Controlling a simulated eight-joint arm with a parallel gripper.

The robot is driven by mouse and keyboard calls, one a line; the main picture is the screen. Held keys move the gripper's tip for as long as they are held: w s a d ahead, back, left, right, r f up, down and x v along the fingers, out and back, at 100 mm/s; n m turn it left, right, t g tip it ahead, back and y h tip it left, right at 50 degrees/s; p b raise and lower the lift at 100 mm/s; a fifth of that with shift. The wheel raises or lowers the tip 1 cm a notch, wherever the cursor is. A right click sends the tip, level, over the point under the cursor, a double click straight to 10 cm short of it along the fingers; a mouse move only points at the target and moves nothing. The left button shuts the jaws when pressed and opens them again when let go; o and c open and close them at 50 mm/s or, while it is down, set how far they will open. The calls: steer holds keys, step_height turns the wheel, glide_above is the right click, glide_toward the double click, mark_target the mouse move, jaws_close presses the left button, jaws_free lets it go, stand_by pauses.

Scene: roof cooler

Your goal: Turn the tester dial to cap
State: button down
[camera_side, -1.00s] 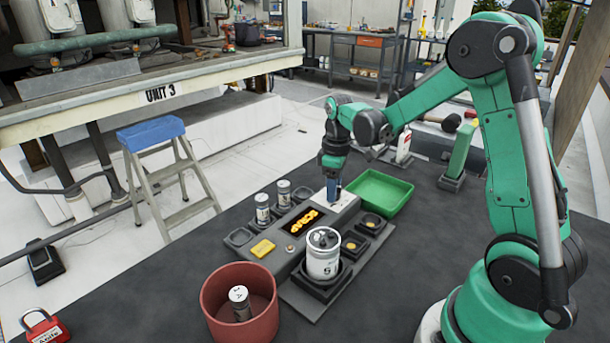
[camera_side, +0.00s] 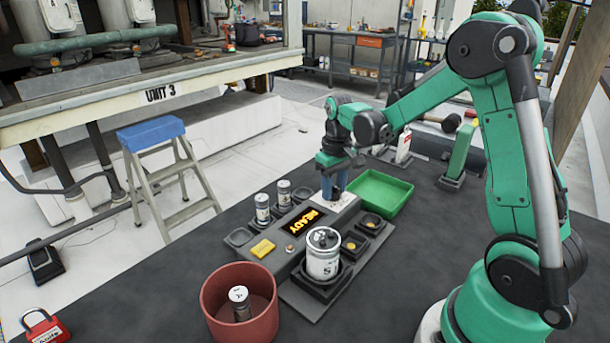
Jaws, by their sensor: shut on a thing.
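The tester (camera_side: 285,258) is a grey unit on the dark table, with a lit display (camera_side: 305,221) that appears to read READY in orange. My gripper (camera_side: 334,194) points down at the white plate (camera_side: 345,203) at the tester's far right end. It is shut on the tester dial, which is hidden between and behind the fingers. I cannot read the dial's marks. A large white capacitor (camera_side: 323,256) stands upright in the tester's front cradle (camera_side: 310,284). A yellow button block (camera_side: 262,248) sits at the tester's left.
Two small cans (camera_side: 263,209) stand on the tester's back side. A green tray (camera_side: 379,193) lies right of my gripper. A red-brown bin (camera_side: 240,303) holding a small can stands in front. A red padlock (camera_side: 43,328) lies at front left.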

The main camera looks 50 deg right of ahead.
mark_target(334, 186)
steer(key=shift+m, duration=1)
steer(key=shift+c, duration=2.3)
jaws_free()
steer(key=shift+r, duration=2.8)
